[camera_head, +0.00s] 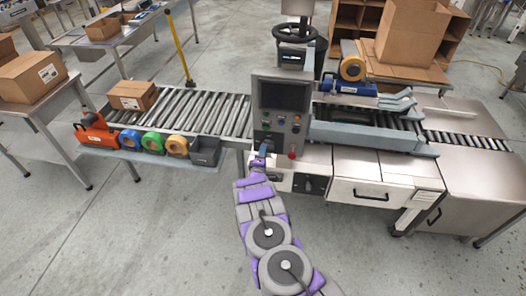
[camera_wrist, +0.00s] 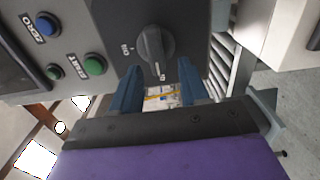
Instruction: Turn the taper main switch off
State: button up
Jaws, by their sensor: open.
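A dark rotary switch knob (camera_wrist: 155,46) sits on a dark plate in the wrist view, with small white marks beside it. Its ridge points down the picture and slightly right. My gripper (camera_wrist: 158,85) is open, its two blue fingers apart just short of the knob, with nothing between them. In the head view my gripper (camera_head: 262,152) is at the lower left of the grey control panel (camera_head: 258,100) and hides part of it. Another dark knob (camera_head: 309,185) shows on the white cabinet front to the right. I cannot read a taper label.
A blue button (camera_wrist: 46,25) and green buttons (camera_wrist: 95,64) are close to the knob. A red button (camera_head: 292,154) is low on the panel. A roller conveyor (camera_head: 205,112) runs left; a tape machine (camera_head: 352,70) stands right. Open floor (camera_head: 130,235) lies in front.

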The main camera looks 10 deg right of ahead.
jog(key=v, duration=1.5)
jog(key=shift+s+a+p, duration=0.2)
jog(key=shift+a+p, duration=0.1)
jog(key=shift+a, duration=0.05)
